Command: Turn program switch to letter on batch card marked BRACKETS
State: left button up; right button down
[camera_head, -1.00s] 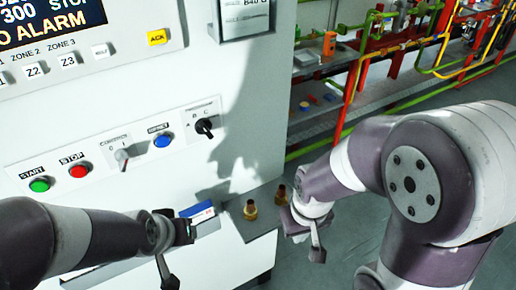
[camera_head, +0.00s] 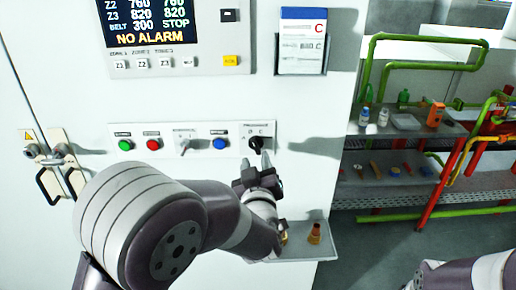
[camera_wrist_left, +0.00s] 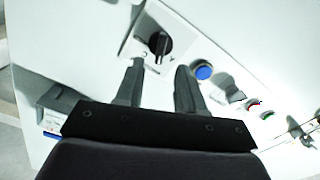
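The program switch (camera_head: 256,145) is a black knob at the right end of the panel's control row; its letters are too small to read surely now. It also shows in the left wrist view (camera_wrist_left: 159,43), just beyond my fingertips. My left gripper (camera_head: 258,164) is open and empty, its two fingers (camera_wrist_left: 160,68) apart and pointing at the knob, with no clear contact. A batch card (camera_head: 303,38) with a blue top band and a red letter C stands in a holder above right; its small print is unreadable. My right gripper is out of view.
Left of the switch are a blue button (camera_head: 219,144), a selector (camera_head: 184,145), a red button (camera_head: 153,144) and a green button (camera_head: 125,145). A small shelf (camera_head: 325,250) below holds brass fittings (camera_head: 314,233). A stocked rack (camera_head: 400,185) stands at right.

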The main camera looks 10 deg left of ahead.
aim_at(256, 148)
pick_arm(q)
jog(key=x, duration=0.5)
jog(key=shift+f+p, duration=0.15)
jog(key=shift+p, duration=0.25)
jog(key=shift+w+a, duration=0.2)
jog(key=shift+a, duration=0.05)
jog(key=shift+s+d, duration=0.15)
jog(key=shift+d, duration=0.15)
grip_shut()
jog(key=shift+a, duration=0.1)
jog(key=shift+m, duration=0.3)
jog(key=m, duration=0.3)
jog(key=shift+m+p, duration=0.85)
jog(key=shift+m, duration=1.75)
